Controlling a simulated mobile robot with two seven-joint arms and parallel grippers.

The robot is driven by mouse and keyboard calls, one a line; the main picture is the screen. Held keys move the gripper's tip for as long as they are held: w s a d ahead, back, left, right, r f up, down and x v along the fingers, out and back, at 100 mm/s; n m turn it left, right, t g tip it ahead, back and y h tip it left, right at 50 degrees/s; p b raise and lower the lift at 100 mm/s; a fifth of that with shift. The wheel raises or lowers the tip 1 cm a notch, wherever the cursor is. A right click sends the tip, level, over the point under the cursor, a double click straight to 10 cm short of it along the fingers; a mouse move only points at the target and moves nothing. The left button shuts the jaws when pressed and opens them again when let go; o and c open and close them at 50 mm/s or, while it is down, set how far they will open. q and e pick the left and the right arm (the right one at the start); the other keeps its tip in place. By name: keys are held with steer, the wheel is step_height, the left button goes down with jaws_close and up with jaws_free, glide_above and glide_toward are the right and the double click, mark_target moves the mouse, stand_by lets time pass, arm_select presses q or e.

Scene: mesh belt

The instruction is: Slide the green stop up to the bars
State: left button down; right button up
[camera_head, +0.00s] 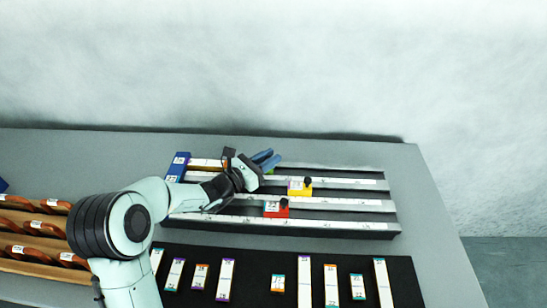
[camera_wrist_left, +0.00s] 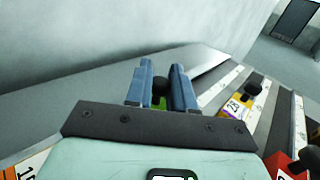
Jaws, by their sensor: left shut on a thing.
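The green stop (camera_head: 271,170) sits in the back channel of the dark rack and is mostly hidden by my left gripper (camera_head: 266,158). In the left wrist view, its green body (camera_wrist_left: 161,102) and dark knob show between the blue fingers of my left gripper (camera_wrist_left: 162,85), which is shut on it. A pale bar with an orange end (camera_head: 206,163) lies in the same channel to the left, partly hidden by the arm; a numbered orange end also shows in the left wrist view (camera_wrist_left: 30,165). My right gripper is not in view.
The yellow stop (camera_head: 299,188) and red stop (camera_head: 276,209) sit in nearer channels. A blue block (camera_head: 178,165) stands at the rack's left end. Several bars lie on a black mat (camera_head: 250,292) in front. Wooden racks (camera_head: 35,250) stand left. The table's right side is clear.

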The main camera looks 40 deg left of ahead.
arm_select(q)
steer(key=c, duration=1.1)
jaws_free()
steer(key=shift+a+r, duration=0.25)
steer(key=shift+r, duration=0.05)
steer(key=shift+f, duration=0.1)
steer(key=shift+d, duration=0.15)
steer(key=p+v, duration=0.1)
steer(key=v, duration=1.2)
steer(key=shift+s, duration=0.15)
